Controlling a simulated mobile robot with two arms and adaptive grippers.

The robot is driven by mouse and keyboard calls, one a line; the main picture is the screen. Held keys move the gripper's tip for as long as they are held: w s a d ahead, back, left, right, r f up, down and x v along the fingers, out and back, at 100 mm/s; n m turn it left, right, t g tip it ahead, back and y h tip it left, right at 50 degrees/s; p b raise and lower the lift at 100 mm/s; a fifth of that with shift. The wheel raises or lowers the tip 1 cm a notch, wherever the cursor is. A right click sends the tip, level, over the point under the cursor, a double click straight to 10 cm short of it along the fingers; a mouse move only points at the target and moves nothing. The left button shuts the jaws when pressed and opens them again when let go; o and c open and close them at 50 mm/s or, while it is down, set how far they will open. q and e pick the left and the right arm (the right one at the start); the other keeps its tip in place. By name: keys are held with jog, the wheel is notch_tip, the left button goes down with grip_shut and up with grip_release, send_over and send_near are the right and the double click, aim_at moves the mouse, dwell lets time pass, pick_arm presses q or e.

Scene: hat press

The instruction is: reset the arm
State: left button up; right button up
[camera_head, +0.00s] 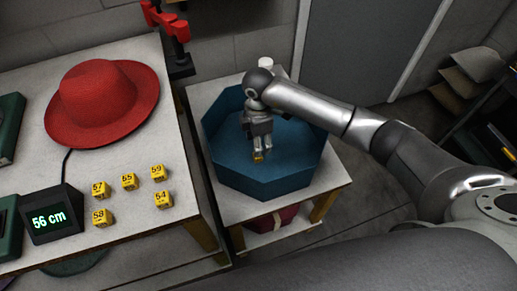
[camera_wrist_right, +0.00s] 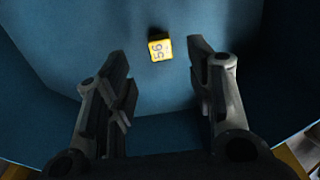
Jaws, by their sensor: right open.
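My right arm reaches in from the right, and its gripper (camera_head: 260,153) points down inside a blue octagonal bin (camera_head: 275,182). The wrist view shows the gripper (camera_wrist_right: 163,85) with its two fingers spread apart and nothing held between them. A yellow cube (camera_wrist_right: 160,47) marked 56 lies on the blue bin floor, beyond the fingertips and apart from them. In the head view the cube (camera_head: 258,157) shows just below the fingers. My left gripper is not in view.
The bin stands on a small side table (camera_head: 222,226). On the left table are a red hat (camera_head: 102,98), a display (camera_head: 50,215) reading 56 cm, and several yellow numbered cubes (camera_head: 129,182). A red stand (camera_head: 173,32) is behind. Grey floor lies right of the side table.

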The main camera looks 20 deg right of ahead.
notch_tip(320, 180, up, 5)
